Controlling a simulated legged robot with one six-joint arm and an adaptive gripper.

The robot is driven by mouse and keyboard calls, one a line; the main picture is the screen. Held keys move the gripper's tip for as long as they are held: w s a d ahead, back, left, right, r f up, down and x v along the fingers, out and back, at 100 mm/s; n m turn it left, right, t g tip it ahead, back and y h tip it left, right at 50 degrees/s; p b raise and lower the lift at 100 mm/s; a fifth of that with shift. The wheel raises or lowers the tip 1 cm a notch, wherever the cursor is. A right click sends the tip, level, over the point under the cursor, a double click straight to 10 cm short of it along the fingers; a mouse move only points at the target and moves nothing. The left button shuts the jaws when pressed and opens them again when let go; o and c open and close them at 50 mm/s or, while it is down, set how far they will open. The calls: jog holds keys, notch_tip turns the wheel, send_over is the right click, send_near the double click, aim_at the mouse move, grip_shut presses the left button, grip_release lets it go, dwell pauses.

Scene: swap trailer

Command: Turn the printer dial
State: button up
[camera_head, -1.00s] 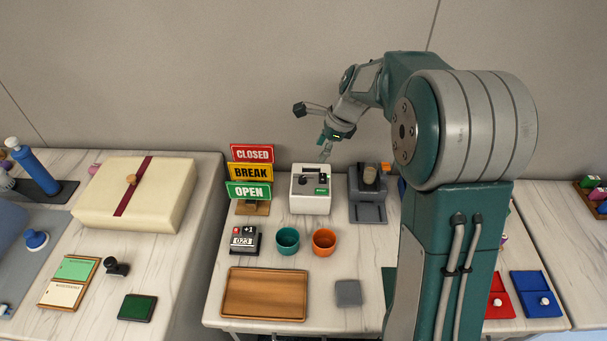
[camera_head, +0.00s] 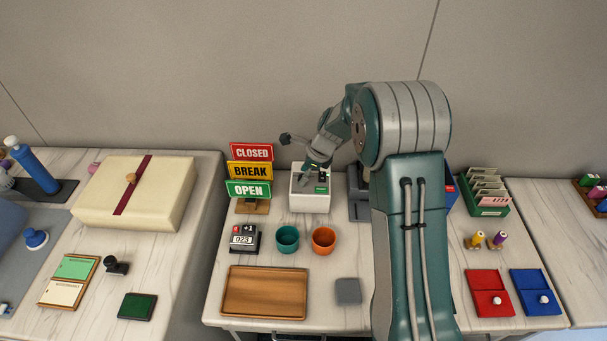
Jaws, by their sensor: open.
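The printer (camera_head: 310,203) is a small white box with a dark top and a green label, at the back of the middle table. Its dial is not clear to see, since my gripper (camera_head: 303,180) covers much of the printer's top. My gripper is open and points down over the left part of that top. I cannot tell whether its fingertips touch the dial or stay just above it.
The CLOSED, BREAK and OPEN sign stand (camera_head: 250,172) is close on the printer's left. A grey device (camera_head: 359,207) stands on its right, partly behind my arm. A teal cup (camera_head: 287,239) and an orange cup (camera_head: 323,240) stand in front. A wooden tray (camera_head: 264,292) lies nearer.

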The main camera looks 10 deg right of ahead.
jog(key=shift+f, duration=0.2)
grip_shut()
